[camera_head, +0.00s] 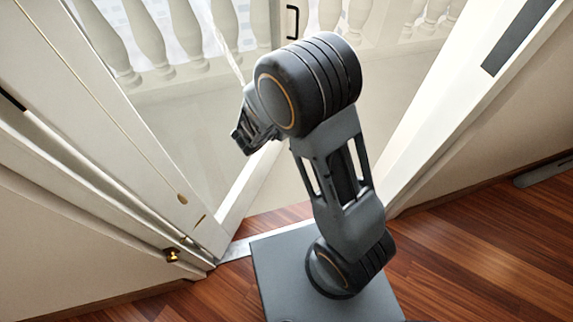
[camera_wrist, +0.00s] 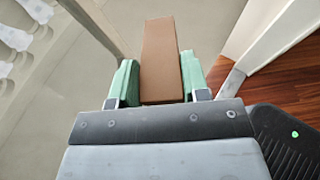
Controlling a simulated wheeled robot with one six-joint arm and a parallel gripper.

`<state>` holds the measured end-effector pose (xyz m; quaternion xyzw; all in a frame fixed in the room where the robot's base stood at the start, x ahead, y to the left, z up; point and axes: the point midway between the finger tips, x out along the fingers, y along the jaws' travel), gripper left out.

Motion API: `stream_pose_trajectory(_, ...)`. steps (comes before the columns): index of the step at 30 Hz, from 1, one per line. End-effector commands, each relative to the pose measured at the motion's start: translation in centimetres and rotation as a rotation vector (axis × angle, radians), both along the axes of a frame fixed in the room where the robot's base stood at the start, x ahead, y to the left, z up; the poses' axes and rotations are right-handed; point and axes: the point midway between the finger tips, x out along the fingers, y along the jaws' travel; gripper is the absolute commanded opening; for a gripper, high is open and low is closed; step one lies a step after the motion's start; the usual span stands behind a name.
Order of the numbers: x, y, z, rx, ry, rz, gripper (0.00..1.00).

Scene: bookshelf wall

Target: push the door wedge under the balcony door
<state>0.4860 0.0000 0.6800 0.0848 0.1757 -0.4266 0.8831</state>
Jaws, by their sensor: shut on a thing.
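My gripper (camera_wrist: 159,68) is shut on the door wedge (camera_wrist: 160,48), a plain brown block held between two green finger pads in the wrist view. The wedge points away from the wrist. In the head view my gripper (camera_head: 243,136) is up in the air in front of the door opening, partly hidden by my arm, and I cannot make out the wedge there. The balcony door (camera_head: 236,205) is a white-framed glass leaf standing at an angle, with a dark handle (camera_head: 292,21). Its lower corner is near the floor, apart from my gripper.
A white frame post (camera_head: 125,120) stands at the left and another (camera_head: 440,105) at the right. A metal threshold strip (camera_head: 238,249) lies on the wooden floor (camera_head: 470,255). White balusters (camera_head: 145,40) stand outside. Open floor lies at the right.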

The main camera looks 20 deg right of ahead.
Motion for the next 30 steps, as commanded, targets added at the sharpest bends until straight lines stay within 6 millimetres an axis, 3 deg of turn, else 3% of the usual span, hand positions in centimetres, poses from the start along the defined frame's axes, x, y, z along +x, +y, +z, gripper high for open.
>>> stream_pose_trajectory(1,0.0,0.0,-3.9,0.000,0.000,0.000,0.17)
stream_pose_trajectory(9,0.0,0.0,-13.8,0.000,0.000,0.000,0.17)
stream_pose_trajectory(13,0.0,0.0,-17.3,0.000,-0.001,0.000,0.17)
stream_pose_trajectory(19,0.0,0.0,-19.7,0.000,-0.001,0.000,0.17)
stream_pose_trajectory(30,0.0,-0.2,-19.3,0.000,-0.001,-0.001,0.17)
